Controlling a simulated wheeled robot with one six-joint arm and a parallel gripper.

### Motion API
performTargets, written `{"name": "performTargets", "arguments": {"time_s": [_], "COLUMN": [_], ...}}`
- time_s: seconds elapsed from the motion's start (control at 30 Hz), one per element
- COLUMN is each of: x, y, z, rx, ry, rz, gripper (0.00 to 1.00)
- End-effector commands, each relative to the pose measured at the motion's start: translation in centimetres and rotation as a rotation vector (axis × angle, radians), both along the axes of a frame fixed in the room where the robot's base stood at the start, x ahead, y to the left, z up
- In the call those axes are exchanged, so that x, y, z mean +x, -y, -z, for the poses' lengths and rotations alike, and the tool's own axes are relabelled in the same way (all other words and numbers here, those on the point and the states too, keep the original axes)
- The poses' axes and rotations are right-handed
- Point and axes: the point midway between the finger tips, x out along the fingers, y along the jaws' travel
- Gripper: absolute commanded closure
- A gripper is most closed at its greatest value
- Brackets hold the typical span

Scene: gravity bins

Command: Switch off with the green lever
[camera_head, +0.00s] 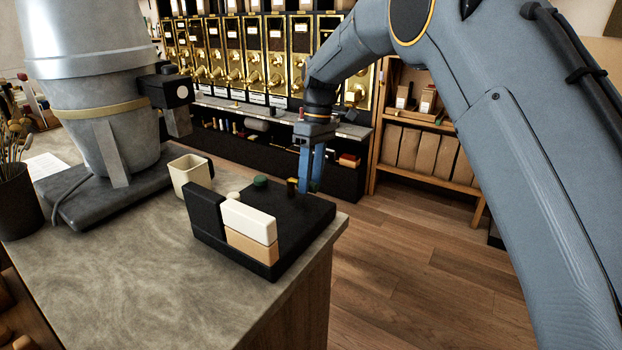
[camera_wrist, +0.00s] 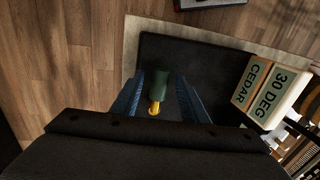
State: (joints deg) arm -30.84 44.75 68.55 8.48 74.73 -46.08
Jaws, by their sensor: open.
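In the wrist view, the green lever (camera_wrist: 150,78) is a short green cylinder with a yellow brass part at its lower end. It appears between the two blue fingers of my open gripper (camera_wrist: 159,82), with a gap on each side. In the head view, my gripper (camera_head: 312,187) points down at the right rear of a black box (camera_head: 308,212) on the counter. A small dark and brass piece (camera_head: 292,187) stands just left of the fingers. A round green piece (camera_head: 261,181) sits further left on the box. I cannot tell which of these is the lever.
A cream block (camera_head: 249,222) and a tan block (camera_head: 252,248) stand at the box's front; the wrist view reads "30 DEG" and "CEDAR". A beige mug (camera_head: 190,175) and a grey metal machine (camera_head: 105,110) stand left. Open floor (camera_head: 430,275) lies right.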

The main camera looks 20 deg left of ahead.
Motion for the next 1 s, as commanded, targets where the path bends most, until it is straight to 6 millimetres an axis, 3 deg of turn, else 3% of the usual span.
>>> {"name": "performTargets", "arguments": {"time_s": [0.17,0.6,1.0], "x": [0.3,1.4,1.4], "y": [0.0,0.3,0.4], "z": [-0.9,-7.0,-7.7], "rx": [0.002,0.001,0.0], "ry": [0.003,0.001,0.0], "rz": [0.001,0.0,0.001], "gripper": [0.6,0.6,0.6]}}
